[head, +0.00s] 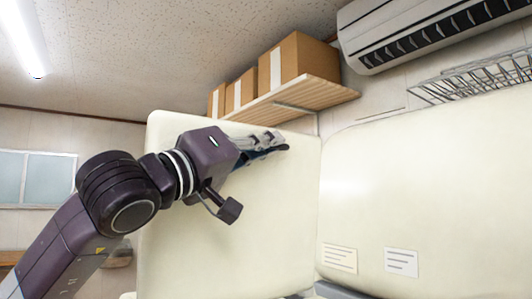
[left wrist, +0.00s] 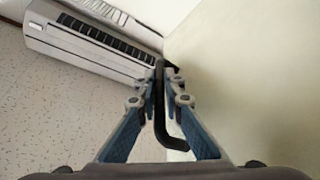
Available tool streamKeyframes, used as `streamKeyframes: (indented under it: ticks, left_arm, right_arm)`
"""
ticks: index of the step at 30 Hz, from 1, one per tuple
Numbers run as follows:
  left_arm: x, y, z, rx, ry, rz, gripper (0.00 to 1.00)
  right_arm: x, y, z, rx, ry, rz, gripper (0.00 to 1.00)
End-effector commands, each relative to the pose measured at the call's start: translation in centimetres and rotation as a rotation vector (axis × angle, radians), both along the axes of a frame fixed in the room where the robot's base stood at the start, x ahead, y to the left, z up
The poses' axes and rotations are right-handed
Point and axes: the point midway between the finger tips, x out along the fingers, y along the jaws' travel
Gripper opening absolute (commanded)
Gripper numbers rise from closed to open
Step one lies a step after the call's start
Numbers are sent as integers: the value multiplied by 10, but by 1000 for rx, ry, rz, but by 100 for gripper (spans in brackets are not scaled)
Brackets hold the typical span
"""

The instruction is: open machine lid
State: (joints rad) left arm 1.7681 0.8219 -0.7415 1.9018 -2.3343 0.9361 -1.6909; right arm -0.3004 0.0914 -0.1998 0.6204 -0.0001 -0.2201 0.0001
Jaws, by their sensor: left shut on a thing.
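A large cream panel (head: 235,235), which looks like the machine lid, stands in the middle of the head view beside a second cream part of the machine (head: 435,190). My left gripper (head: 281,144) is at the panel's upper right area. In the left wrist view, a black bent handle (left wrist: 161,122) runs between the blue-padded fingers of my left gripper (left wrist: 166,78), which are shut on it. The cream surface (left wrist: 245,80) lies just right of the handle there. The gripper hides part of the handle in the head view. My right gripper is not in view.
Cardboard boxes (head: 300,58) stand on a wooden shelf (head: 325,92) above the panel. An air conditioner (head: 430,30) and a wire rack (head: 475,80) are at the upper right. Two white labels (head: 401,262) are on the right cream part. Open room lies to the left.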

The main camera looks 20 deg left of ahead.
Motion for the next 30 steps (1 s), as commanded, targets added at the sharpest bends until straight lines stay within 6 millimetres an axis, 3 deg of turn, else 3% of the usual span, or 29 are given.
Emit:
streamKeyframes:
  ticks: [16, 17, 19, 30]
  left_arm:
    - [-4, -2, -2, 21, -13, 0, 0]
    - [-4, -2, -2, 21, -13, 0, 9]
    - [-4, -2, -2, 21, -13, 0, 16]
    - [-9, 1, -4, 20, -14, 2, 16]
  right_arm:
    - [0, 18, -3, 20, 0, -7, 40]
    - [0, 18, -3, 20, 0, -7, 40]
    - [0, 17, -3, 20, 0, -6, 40]
    - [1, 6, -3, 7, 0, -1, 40]
